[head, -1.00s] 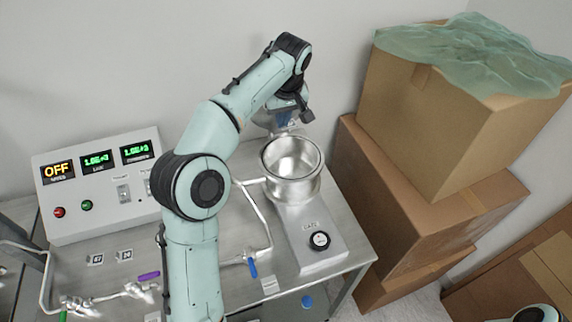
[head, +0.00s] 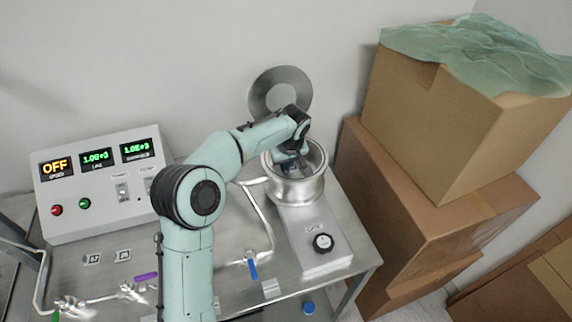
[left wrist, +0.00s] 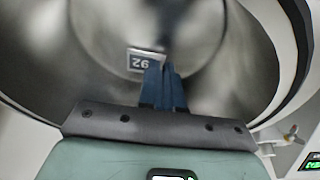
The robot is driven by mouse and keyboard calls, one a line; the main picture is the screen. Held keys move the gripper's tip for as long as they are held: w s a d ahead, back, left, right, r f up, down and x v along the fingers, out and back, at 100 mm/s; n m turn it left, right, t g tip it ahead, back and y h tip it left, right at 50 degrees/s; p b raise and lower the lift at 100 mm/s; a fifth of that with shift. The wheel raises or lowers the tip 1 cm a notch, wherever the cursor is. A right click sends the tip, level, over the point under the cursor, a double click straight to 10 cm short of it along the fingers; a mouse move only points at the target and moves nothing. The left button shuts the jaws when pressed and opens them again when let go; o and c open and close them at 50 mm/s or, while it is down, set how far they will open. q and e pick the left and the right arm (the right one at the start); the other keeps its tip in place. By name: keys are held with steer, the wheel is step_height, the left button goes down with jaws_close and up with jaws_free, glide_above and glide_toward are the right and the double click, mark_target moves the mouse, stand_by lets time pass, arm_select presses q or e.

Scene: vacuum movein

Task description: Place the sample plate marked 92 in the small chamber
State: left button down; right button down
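The small chamber (head: 294,190) is an open round steel pot on the right of the bench. My left gripper (left wrist: 163,72) reaches down into its mouth from above. The sample plate marked 92 (left wrist: 143,60), a small light tag with dark digits, shows upside down at the blue fingertips in the left wrist view. The fingers are close together and appear shut on its edge; the grasp is partly hidden. The plate is inside the chamber's rim, and its gap to the floor cannot be judged. In the head view my wrist hides the plate. My right gripper is not in view.
A round steel lid (head: 281,88) stands upright behind the chamber. Two other marked plates (head: 92,258) (head: 123,255) lie on the bench left of my arm. A control box (head: 97,180) reads OFF. Pipes with valves cross the bench. Stacked cardboard boxes (head: 440,130) stand close on the right.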

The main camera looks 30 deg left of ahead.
arm_select(q)
steer(key=shift+f, duration=0.2)
steer(key=c, duration=1.7)
jaws_free()
steer(key=shift+w+f, duration=0.1)
steer(key=o, duration=0.4)
